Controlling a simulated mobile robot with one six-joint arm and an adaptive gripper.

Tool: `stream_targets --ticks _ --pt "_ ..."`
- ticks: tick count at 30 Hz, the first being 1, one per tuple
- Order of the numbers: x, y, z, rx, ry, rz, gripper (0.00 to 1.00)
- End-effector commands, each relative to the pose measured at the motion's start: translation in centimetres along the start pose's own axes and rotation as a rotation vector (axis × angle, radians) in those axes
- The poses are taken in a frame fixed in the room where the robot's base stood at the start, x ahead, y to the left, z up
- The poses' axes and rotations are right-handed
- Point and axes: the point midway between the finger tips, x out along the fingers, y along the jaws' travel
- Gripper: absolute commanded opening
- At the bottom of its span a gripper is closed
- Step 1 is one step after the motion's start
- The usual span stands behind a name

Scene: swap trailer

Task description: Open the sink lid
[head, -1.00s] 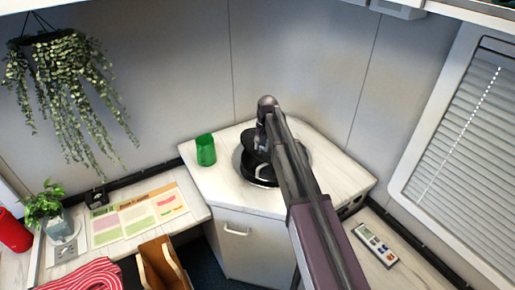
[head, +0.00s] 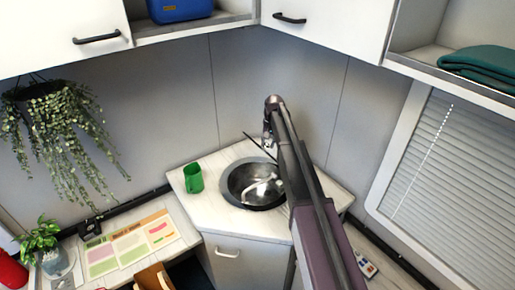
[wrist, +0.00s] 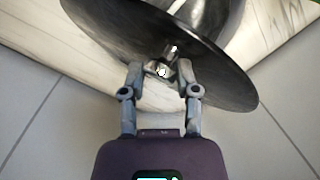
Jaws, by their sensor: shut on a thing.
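The sink (head: 234,198) is a round metal bowl in the pale corner counter, and its inside shows in the head view. The lid (head: 253,142) is a thin dark disc, seen nearly edge-on, tilted up behind the bowl. In the wrist view the lid (wrist: 95,28) is a wide dark disc across the top, clear of the counter. My gripper (wrist: 161,70) is shut on the small metal knob at the lid's middle. In the head view my arm hides the gripper and part of the lid. A pale curved shape shows inside the bowl; I cannot tell what it is.
A green mug (head: 193,178) stands on the counter left of the sink. Wall cabinets (head: 330,25) hang above. A hanging plant (head: 65,135) is at left, and a window blind (head: 445,180) at right. A remote-like device (head: 364,264) lies at lower right.

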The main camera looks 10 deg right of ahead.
Motion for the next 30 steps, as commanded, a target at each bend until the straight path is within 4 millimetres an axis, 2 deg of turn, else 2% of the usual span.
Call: stream_targets --ticks 1,5,12,21,30 --pt "-1.2 1.5 -0.8 0.008 0.000 0.016 0.00" --pt "-2.8 3.4 -2.7 0.009 -0.001 0.016 0.00" --pt "-5.0 7.8 -7.1 0.009 -0.002 0.016 0.00" --pt "-5.6 13.1 -12.1 0.009 -0.003 0.015 0.00" --pt "-5.5 16.0 -14.6 0.008 -0.003 0.015 0.00"
